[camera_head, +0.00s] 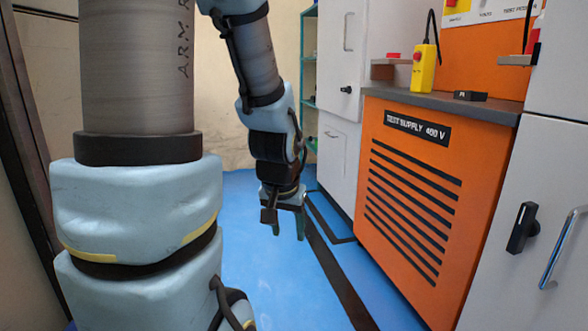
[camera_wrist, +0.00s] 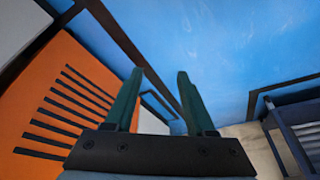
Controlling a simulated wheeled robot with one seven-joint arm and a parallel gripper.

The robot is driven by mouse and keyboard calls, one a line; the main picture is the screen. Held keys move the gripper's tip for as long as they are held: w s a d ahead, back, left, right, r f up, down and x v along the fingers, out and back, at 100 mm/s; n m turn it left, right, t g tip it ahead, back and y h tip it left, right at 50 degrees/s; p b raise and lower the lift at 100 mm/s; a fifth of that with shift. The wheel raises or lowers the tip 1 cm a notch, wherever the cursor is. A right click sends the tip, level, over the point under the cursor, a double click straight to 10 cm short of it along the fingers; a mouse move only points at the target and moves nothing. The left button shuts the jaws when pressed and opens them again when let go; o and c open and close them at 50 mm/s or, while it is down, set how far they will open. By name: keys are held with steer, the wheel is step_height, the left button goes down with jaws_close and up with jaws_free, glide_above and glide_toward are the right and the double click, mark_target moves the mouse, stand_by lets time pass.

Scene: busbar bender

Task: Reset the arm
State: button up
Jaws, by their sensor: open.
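My gripper (camera_head: 288,230) hangs at the end of my arm in the middle of the head view, fingers pointing down above the blue floor. In the wrist view my gripper (camera_wrist: 160,85) shows two dark green fingers standing apart. Nothing is between them but blue floor and a dark floor line. The gripper touches nothing that I can see. My arm reaches down from the top of the head view, with its forearm bent downward.
An orange cabinet (camera_head: 405,240) labelled "TEST SUPPLY 400 V" stands right of the gripper. A yellow control box (camera_head: 424,68) is above its grey top. Grey cabinets (camera_head: 545,200) flank it. A teal shelf (camera_head: 309,60) is behind. The blue floor (camera_head: 290,290) is clear.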

steer(key=s+a+n+g, duration=0.3)
steer(key=s+a, duration=0.1)
steer(key=a, duration=0.2)
step_height(320, 180, up, 38)
steer(key=p, duration=3.8)
steer(key=shift+d+m+t+y, duration=0.3)
steer(key=shift+f, duration=0.15)
